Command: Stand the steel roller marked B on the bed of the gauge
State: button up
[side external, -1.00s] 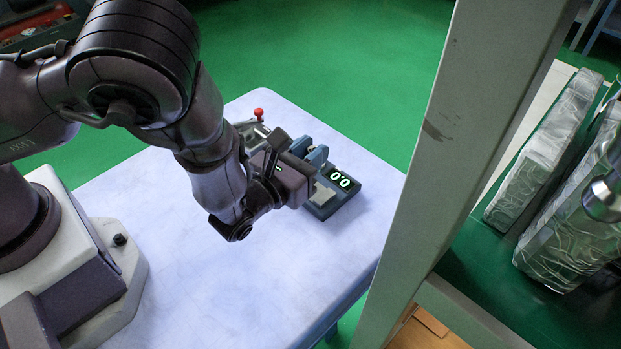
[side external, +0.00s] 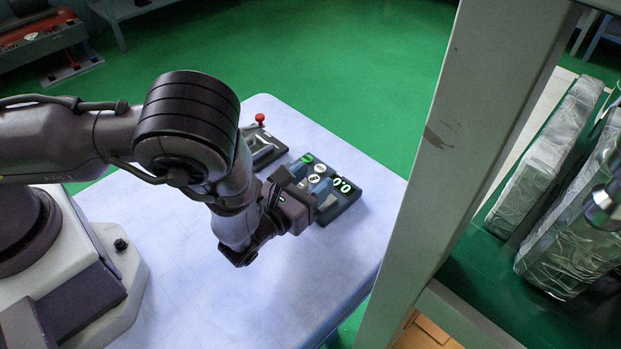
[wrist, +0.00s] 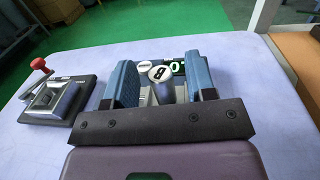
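The steel roller marked B (wrist: 161,74) shows its round pale end with a black B in the wrist view; it also shows in the side view (side external: 314,178). It looks upright, with its marked end up. Its foot is hidden, so I cannot tell whether it touches the bed. The gauge (side external: 347,197) is a dark block with a green display reading 0.0. My gripper (wrist: 160,66) has its blue fingers on either side of the roller, with a visible gap at each side. In the side view my gripper (side external: 309,177) is at the gauge's near left.
A dark fixture with a metal cradle (wrist: 52,101) and a red-knobbed lever (wrist: 38,64) stands left of the gauge. A grey post (side external: 440,150) rises at the right. The pale table top (side external: 190,270) is clear in front.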

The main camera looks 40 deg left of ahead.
jog(key=shift+r, duration=0.1)
jog(key=shift+s, duration=0.25)
jog(key=s, duration=0.7)
jog(key=s+d, duration=0.1)
jog(key=s, duration=0.3)
jog(key=shift+s, duration=0.25)
jog(key=a+r+n+g+y, duration=1.25)
jog(key=a+r+n, duration=0.35)
jog(key=n, duration=0.4)
jog(key=s+d+r+n+h, duration=0.1)
jog(key=s+r+n+h, duration=0.8)
jog(key=r+n+h, duration=0.5)
jog(key=shift+n, duration=0.4)
